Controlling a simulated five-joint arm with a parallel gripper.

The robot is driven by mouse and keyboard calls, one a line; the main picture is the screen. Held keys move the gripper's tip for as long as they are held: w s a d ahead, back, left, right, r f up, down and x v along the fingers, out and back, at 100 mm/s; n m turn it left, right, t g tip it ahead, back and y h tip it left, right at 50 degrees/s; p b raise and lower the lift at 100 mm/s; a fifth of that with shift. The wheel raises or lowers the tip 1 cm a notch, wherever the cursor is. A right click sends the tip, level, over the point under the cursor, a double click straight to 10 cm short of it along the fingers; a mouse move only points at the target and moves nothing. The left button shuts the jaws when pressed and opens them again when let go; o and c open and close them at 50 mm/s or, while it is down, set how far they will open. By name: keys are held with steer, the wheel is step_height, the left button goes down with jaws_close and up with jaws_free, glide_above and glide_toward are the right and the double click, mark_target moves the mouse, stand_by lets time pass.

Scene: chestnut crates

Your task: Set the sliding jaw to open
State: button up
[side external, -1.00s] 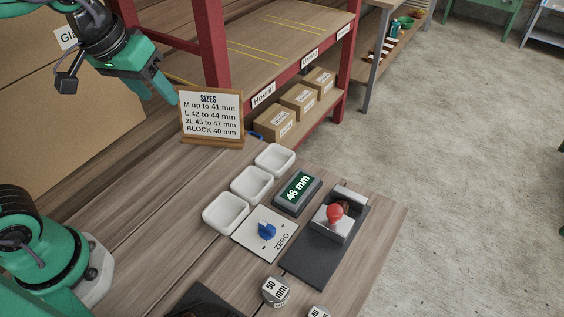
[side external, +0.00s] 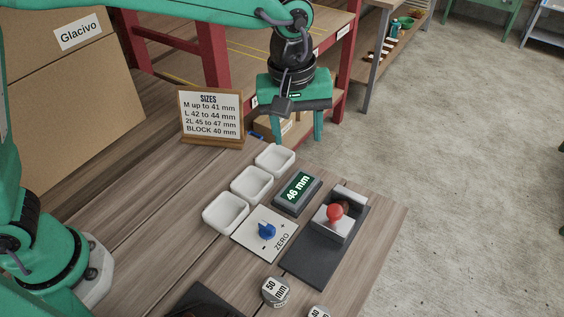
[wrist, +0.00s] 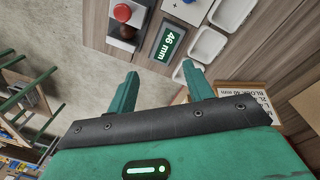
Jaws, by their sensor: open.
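The measuring gauge has a dark base (side external: 310,262) and a light grey sliding jaw (side external: 328,227) with a red ball knob (side external: 335,212) on it. A brown chestnut (side external: 344,207) sits between the jaw and the fixed grey end block (side external: 350,195), partly hidden by the knob. The display (side external: 297,188) beside it reads 46 mm. My gripper (side external: 298,138) is open and empty, pointing down above the bench behind the display. In the wrist view, the red knob (wrist: 122,13) shows at the top, beyond the open fingers.
Three empty white trays (side external: 246,186) stand in a row left of the display. Metal blocks (side external: 276,291) marked 50 mm and 40 mm lie in front. A sizes sign (side external: 211,116) stands at the back.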

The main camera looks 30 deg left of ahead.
steer(key=n+g, duration=0.1)
steer(key=n, duration=0.1)
glide_above(335, 210)
steer(key=shift+y, duration=0.3)
step_height(335, 210, down, 7)
steer(key=shift+r, duration=0.2)
steer(key=shift+f, duration=0.15)
steer(key=shift+f, duration=3.75)
